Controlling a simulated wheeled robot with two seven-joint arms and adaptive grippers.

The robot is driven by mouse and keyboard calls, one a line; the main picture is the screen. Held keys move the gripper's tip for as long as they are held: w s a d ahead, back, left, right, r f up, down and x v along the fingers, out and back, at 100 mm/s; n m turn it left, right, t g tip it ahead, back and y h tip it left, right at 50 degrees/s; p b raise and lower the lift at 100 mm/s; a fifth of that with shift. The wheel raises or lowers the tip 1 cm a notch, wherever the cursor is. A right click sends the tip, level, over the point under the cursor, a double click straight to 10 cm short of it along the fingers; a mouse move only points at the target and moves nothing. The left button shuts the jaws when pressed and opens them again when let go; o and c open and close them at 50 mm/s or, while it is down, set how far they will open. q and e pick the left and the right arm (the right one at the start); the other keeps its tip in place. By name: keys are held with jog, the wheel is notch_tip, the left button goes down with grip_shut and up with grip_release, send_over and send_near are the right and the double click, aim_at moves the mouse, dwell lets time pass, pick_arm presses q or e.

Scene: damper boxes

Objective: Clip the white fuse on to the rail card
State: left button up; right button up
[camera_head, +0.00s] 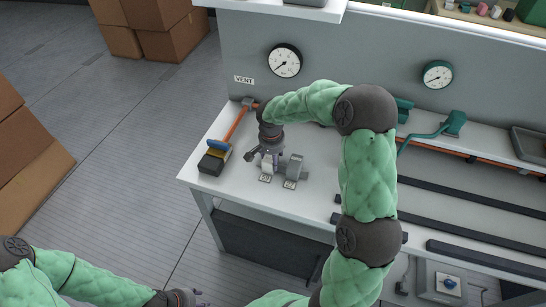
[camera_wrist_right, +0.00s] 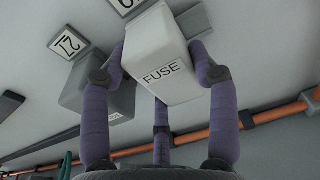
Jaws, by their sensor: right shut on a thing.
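The white fuse (camera_wrist_right: 163,55), a box marked FUSE, is between the fingers of my right gripper (camera_wrist_right: 160,75) in the right wrist view. In the head view my right gripper (camera_head: 268,155) points down over the bench, with the white fuse (camera_head: 267,166) under it. A grey block (camera_wrist_right: 100,95) stands beside the fuse; it also shows in the head view (camera_head: 294,168). Numbered cards (camera_head: 265,178) (camera_head: 289,184) lie in front of the two. I cannot tell whether the fuse is seated on a rail. My left gripper (camera_head: 188,298) shows only partly at the bottom edge.
Dark rails (camera_head: 470,195) lie to the right.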

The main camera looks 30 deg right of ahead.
jog(key=shift+f, duration=0.2)
jog(key=o, duration=1.8)
jog(key=shift+r, duration=0.1)
jog(key=r, duration=0.8)
jog(key=s+a+r, duration=0.1)
jog(key=r, duration=0.2)
jog(key=shift+r, duration=0.4)
